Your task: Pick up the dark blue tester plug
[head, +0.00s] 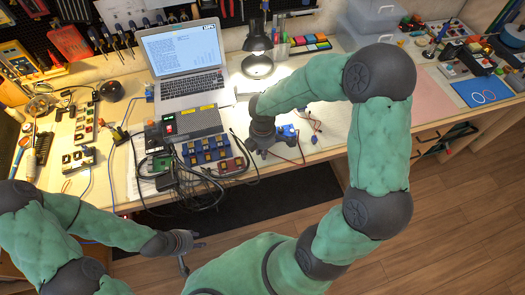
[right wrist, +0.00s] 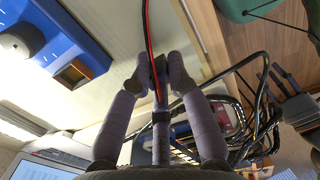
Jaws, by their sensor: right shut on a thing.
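My right gripper (right wrist: 158,72) is shut on a small dark piece, apparently the dark blue tester plug (right wrist: 158,66), in the right wrist view. A red and black lead (right wrist: 149,30) runs from the fingertips to the top of that view. The fingers hide most of the plug, and its colour is hard to tell. In the head view my right gripper (head: 261,151) is at the bench's front edge, left of a small blue device (head: 287,132). My left gripper (head: 187,246) is open and empty in front of the bench, below its top.
A blue box (right wrist: 60,40) is close beside my right gripper in the wrist view. Black cables (head: 212,178) tangle by the blue modules (head: 205,150). The laptop (head: 187,65) and lamp (head: 257,50) stand behind. A pink mat (head: 432,98) to the right is clear.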

